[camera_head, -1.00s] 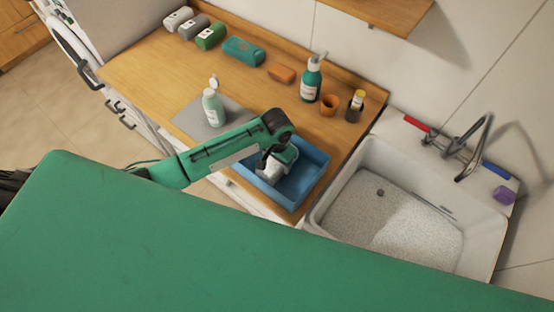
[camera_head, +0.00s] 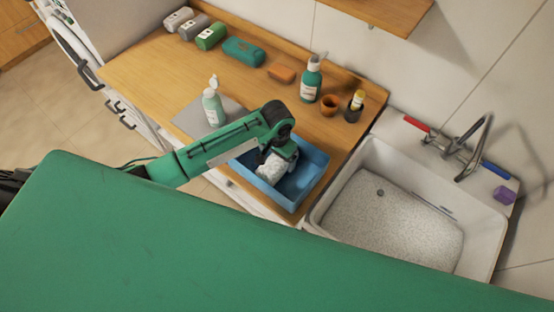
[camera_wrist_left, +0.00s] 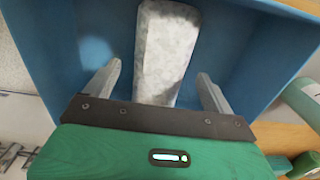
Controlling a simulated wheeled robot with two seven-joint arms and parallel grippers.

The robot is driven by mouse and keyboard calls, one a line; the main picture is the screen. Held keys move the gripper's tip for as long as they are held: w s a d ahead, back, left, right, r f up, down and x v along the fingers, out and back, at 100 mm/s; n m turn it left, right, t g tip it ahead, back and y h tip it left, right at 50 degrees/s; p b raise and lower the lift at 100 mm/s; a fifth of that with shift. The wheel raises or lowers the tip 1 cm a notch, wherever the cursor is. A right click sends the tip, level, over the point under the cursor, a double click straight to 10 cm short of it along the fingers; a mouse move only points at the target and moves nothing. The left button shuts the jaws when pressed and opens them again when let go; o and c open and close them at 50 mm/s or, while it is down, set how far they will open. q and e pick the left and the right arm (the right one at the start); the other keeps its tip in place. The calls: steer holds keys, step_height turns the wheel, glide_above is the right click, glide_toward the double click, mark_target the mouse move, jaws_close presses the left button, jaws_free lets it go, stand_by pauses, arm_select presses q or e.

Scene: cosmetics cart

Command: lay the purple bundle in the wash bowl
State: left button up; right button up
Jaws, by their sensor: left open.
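A blue open-topped tub (camera_head: 312,182), the only bowl-like vessel besides the sink, sits at the counter's front right. A pale grey-white mottled block or bundle (camera_head: 270,172) lies in it. In the left wrist view this pale bundle (camera_wrist_left: 167,50) extends away between my two separated fingers. My left gripper (camera_head: 276,158) is open over the tub, its fingers on either side of the bundle's near end with gaps visible. No purple bundle shows in the tub. A small purple item (camera_head: 504,196) lies on the sink's right ledge; I cannot tell whether it is the bundle. My right gripper is out of view.
A white pump bottle (camera_head: 213,108) stands on a grey mat left of the tub. A teal bottle (camera_head: 311,80), orange cup (camera_head: 329,105) and dark holder (camera_head: 354,108) stand behind it. Several rolls and an orange block line the back. The sink (camera_head: 327,201) is right.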

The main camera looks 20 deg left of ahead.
mark_target(277, 160)
arm_select(q)
step_height(277, 160, up, 9)
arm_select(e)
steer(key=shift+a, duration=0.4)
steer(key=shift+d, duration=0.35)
arm_select(q)
steer(key=shift+s+f, duration=0.1)
